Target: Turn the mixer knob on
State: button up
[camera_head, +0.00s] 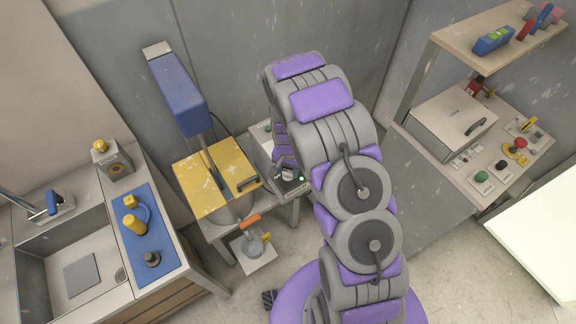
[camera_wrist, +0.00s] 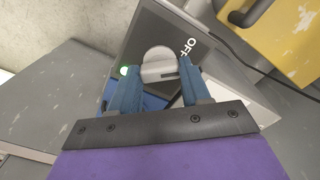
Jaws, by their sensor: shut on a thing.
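The mixer knob (camera_wrist: 157,60) is a round grey dial on a dark grey control panel (camera_wrist: 137,38) in the wrist view. My gripper (camera_wrist: 157,76) has its blue fingers on either side of the knob, shut on it. The word OFF is printed on the panel beside the knob, to its upper right. A green lamp (camera_wrist: 123,70) glows left of the knob. In the head view the control box (camera_head: 262,143) stands right of the yellow-lidded mixer tub (camera_head: 207,192), under the blue mixer head (camera_head: 178,94). My gripper (camera_head: 287,171) is small there and partly hides the panel.
Left is a sink counter with a blue mat (camera_head: 160,228). Right is a bench with a grey box (camera_head: 452,117) under a shelf (camera_head: 478,42).

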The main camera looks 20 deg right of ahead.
aim_at(288, 171)
jog(key=shift+m+p, duration=0.45)
jog(key=shift+m, duration=0.45)
jog(key=o, duration=1.1)
jog(key=shift+c, duration=0.2)
notch_tip(288, 171, up, 17)
jog(key=p, duration=0.2)
jog(key=shift+r, duration=0.15)
jog(key=shift+a+r, duration=0.1)
